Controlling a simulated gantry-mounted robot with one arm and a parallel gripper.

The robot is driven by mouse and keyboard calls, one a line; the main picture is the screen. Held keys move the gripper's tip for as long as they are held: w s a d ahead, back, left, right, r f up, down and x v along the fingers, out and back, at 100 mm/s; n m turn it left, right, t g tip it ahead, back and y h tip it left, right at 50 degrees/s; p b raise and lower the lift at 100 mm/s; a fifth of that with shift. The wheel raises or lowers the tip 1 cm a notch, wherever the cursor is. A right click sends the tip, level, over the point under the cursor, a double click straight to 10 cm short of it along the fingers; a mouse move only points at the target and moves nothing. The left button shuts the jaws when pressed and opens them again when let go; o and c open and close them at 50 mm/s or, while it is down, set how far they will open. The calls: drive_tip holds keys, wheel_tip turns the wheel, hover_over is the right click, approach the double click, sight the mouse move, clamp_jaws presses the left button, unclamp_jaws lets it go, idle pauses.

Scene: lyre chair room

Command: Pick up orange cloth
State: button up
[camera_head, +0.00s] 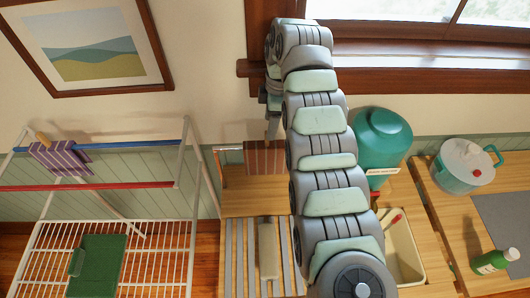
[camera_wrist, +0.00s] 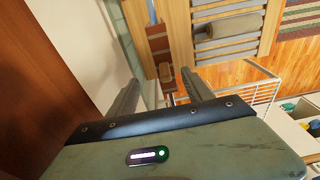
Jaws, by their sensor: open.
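The orange cloth (camera_head: 262,159) is brownish-orange with thin stripes and hangs from a low rail at the back of the wooden counter. In the wrist view, a reddish-brown striped piece (camera_wrist: 158,43) looks like the same cloth, beyond my fingers. A small wooden peg-like piece (camera_wrist: 166,74) shows between the fingertips, apparently near the cloth's top. My gripper (camera_wrist: 160,77) is open, with a finger on each side of that piece. In the head view, my gripper (camera_head: 272,127) is just above the cloth, partly hidden by my arm. I cannot tell if it touches.
A cream roll (camera_head: 268,250) lies on grey slats. A teal dispenser (camera_head: 382,137), white bin (camera_head: 404,255) and pot (camera_head: 462,166) stand right. The wall is close behind.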

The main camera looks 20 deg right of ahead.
sight(265, 145)
drive_tip(key=f, duration=0.4)
drive_tip(key=shift+a+p, duration=0.3)
drive_tip(key=shift+p, duration=0.1)
drive_tip(key=f, duration=0.1)
drive_tip(key=f+p, duration=0.1)
drive_tip(key=f, duration=0.1)
drive_tip(key=a+f+p, duration=0.1)
drive_tip(key=shift+s+f, duration=0.25)
drive_tip(key=shift+f, duration=0.15)
clamp_jaws()
drive_tip(key=shift+r, duration=0.1)
